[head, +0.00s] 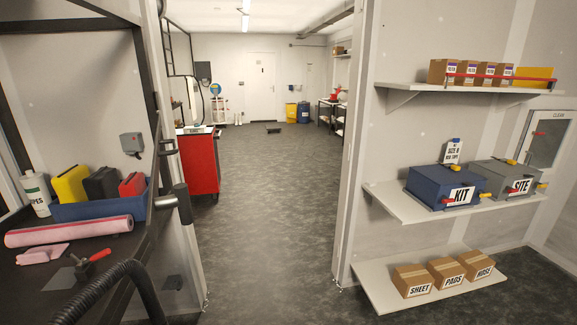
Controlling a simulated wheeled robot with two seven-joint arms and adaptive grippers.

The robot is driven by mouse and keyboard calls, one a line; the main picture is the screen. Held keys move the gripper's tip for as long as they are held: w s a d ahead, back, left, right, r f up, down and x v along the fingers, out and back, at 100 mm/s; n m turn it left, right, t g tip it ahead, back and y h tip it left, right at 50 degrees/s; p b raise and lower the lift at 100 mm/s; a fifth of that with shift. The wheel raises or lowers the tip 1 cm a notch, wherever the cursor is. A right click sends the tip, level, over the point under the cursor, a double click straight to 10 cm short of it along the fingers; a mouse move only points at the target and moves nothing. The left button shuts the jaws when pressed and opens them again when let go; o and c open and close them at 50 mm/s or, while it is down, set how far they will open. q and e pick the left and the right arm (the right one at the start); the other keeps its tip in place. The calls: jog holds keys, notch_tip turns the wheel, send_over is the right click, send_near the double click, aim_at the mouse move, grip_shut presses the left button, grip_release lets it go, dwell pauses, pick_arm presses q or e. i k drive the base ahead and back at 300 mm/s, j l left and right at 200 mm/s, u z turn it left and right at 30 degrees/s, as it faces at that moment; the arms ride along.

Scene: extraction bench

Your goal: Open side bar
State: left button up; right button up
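A thin red bar (500,77) runs across the front of the upper right shelf, low in front of several brown boxes (473,70) and a yellow item (533,76). It looks level and closed across them; its end fixings are too small to make out. A dark upright handle (182,203) on metal brackets is on the left post, beside the dark bench. I cannot tell from this view which of these is the side bar. Neither of my grippers shows in the head view.
The middle right shelf (400,204) holds a blue KIT case (430,185) and a grey SITE case (500,177). Cartons stand on the low shelf (385,300). A black hose (125,275) arches over the left bench. The floor (270,230) between the posts is clear; a red cabinet (200,165) stands beyond.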

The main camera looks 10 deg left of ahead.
aim_at(151, 214)
jog(key=i+l+u, duration=0.1)
jog(key=u, duration=0.3)
jog(key=i+l+u, duration=0.2)
jog(key=u, duration=0.2)
jog(key=i+l+u, duration=0.2)
jog(key=u, duration=0.2)
jog(key=i+l+u, duration=0.1)
jog(key=l+u, duration=0.3)
